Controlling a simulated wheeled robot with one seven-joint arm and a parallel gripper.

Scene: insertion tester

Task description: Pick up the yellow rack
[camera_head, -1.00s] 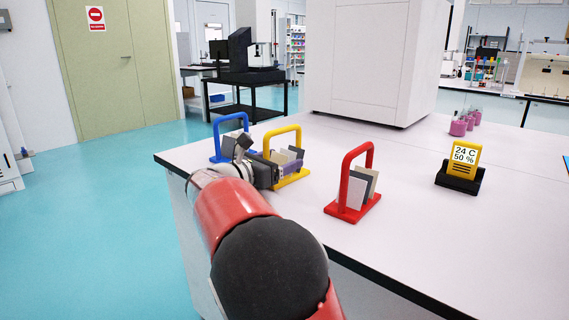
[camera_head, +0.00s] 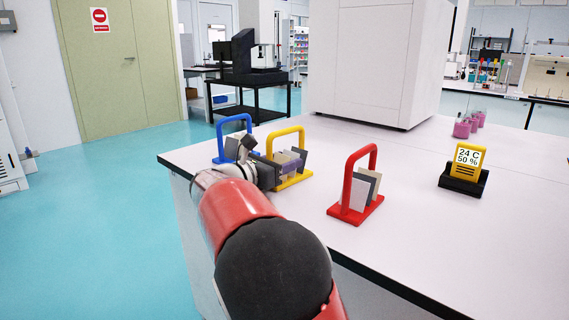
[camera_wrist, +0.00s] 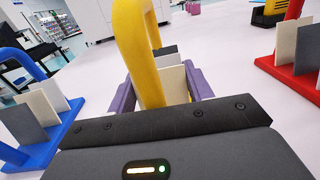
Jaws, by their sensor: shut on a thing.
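The yellow rack (camera_head: 303,138) stands upright on the white bench, between the blue and red racks, with several grey and white plates in it. Its arched handle (camera_wrist: 140,45) rises right in front of my gripper in the wrist view. My gripper (camera_head: 289,163) reaches the rack from the left. Its purple fingers (camera_wrist: 162,88) lie on both sides of the rack and are shut on it. The rack's base seems to rest on the bench. My gripper's dark body hides the lower part of the rack in the wrist view.
The blue rack (camera_head: 220,138) stands close behind my gripper, near the bench's left edge. The red rack (camera_head: 348,185) with plates stands to the right. A yellow display (camera_head: 468,160) in a black holder and pink flasks (camera_head: 463,128) stand farther right. The front of the white bench (camera_head: 420,240) is clear.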

